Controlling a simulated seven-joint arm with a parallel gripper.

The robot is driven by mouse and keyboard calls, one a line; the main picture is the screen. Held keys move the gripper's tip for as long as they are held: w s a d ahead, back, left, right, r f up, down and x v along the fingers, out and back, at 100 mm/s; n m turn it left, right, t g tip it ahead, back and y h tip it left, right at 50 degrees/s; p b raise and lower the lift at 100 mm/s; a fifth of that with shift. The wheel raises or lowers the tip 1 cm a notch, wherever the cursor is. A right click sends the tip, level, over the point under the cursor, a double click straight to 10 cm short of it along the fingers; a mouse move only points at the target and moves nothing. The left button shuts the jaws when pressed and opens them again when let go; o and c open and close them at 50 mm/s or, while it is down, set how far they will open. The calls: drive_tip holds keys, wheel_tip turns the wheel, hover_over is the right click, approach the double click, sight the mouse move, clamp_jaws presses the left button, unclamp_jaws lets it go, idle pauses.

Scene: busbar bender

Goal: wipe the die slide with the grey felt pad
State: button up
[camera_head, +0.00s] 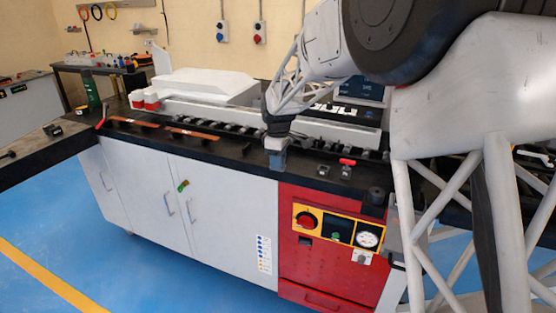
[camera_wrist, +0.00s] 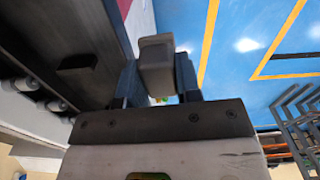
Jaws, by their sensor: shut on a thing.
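My gripper (camera_head: 277,158) points down over the front edge of the black bench top (camera_head: 222,150), left of the red-handled clamp. In the wrist view my gripper (camera_wrist: 158,82) has its blue-grey fingers shut on the grey felt pad (camera_wrist: 155,60), a block with rounded edges. In the head view the pad is too small to tell apart from the fingers. A long row of dark rollers and blocks (camera_head: 205,123) runs along the machine behind my gripper. I cannot tell for sure which part is the die slide. Whether the pad touches any surface is unclear.
A red-handled clamp (camera_head: 347,162) and a small dark block (camera_head: 322,171) stand right of my gripper. Copper-coloured bars (camera_head: 190,133) lie on the bench to the left. Red-and-white containers (camera_head: 145,99) and a green bottle (camera_head: 91,90) stand at the far left.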

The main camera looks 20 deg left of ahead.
drive_tip(key=shift+d+r, duration=0.1)
drive_tip(key=shift+d, duration=0.45)
drive_tip(key=s+d+r+m, duration=0.1)
drive_tip(key=d+m, duration=0.8)
drive_tip(key=d, duration=0.9)
drive_tip(key=s+d+r+m, duration=0.2)
drive_tip(key=s+d+m, duration=0.2)
drive_tip(key=d+m, duration=0.5)
drive_tip(key=d, duration=0.8)
drive_tip(key=shift+s+d, duration=0.25)
drive_tip(key=shift+d, duration=0.15)
drive_tip(key=shift+r, duration=0.1)
